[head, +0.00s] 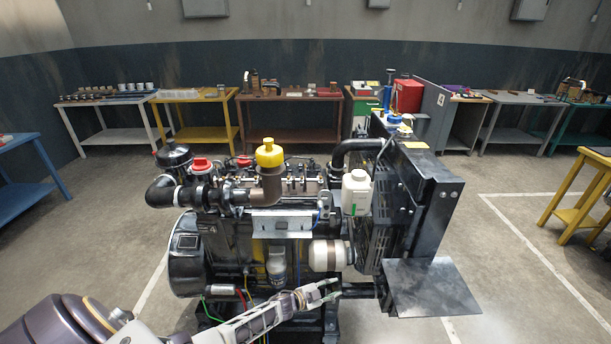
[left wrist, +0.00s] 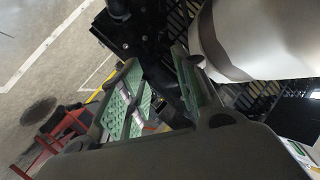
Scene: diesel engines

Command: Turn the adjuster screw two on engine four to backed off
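The engine (head: 230,255) stands in the middle of the head view, dark, with a yellow cap (head: 269,153) and a red cap (head: 201,164) on top. A row of small valve-gear parts (head: 298,184) lies along its top; I cannot tell which of them is adjuster screw two. My left gripper (head: 328,291) is low in front of the engine, just below a white filter canister (head: 328,256). The left wrist view shows its two green-padded fingers (left wrist: 163,98) apart with nothing held between them, close to the canister (left wrist: 262,38). My right gripper is out of view.
A black radiator (head: 405,205) with a flat plate (head: 430,288) stands at the engine's right end. A white bottle (head: 357,192) hangs beside it. A grey panel (head: 428,110) marked 4 stands behind. Benches line the back wall. Open floor (head: 520,270) lies to the right.

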